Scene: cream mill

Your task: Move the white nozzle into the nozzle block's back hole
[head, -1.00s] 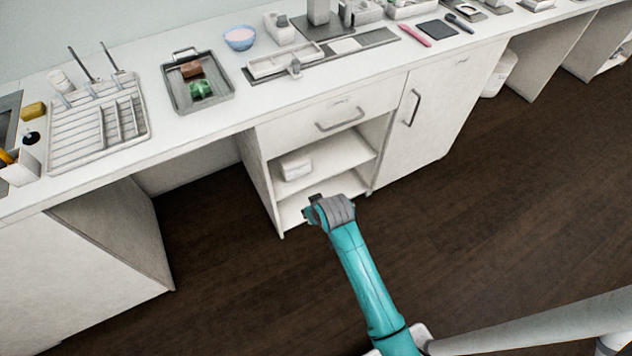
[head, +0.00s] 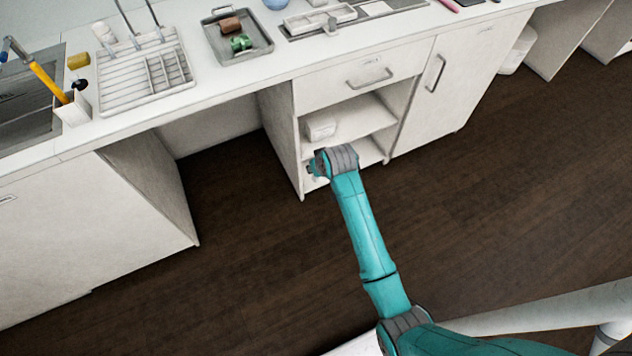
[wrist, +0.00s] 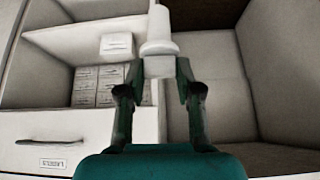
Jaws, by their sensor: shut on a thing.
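My gripper (wrist: 160,80) is shut on the white nozzle (wrist: 159,38) in the wrist view. The nozzle is pale, with a narrow neck above a wider collar, and its lower end is between the fingers. In the head view my gripper is mostly hidden behind my wrist, in front of the open shelves, and I cannot make out the nozzle there.
A white drying rack (head: 125,87) stands on the counter beside the sink (head: 28,105). A grey tray (head: 257,50) holds brown and green things. Below are a drawer (head: 352,82) and open shelves with a white box (head: 321,128). The dark floor (head: 240,270) is clear.

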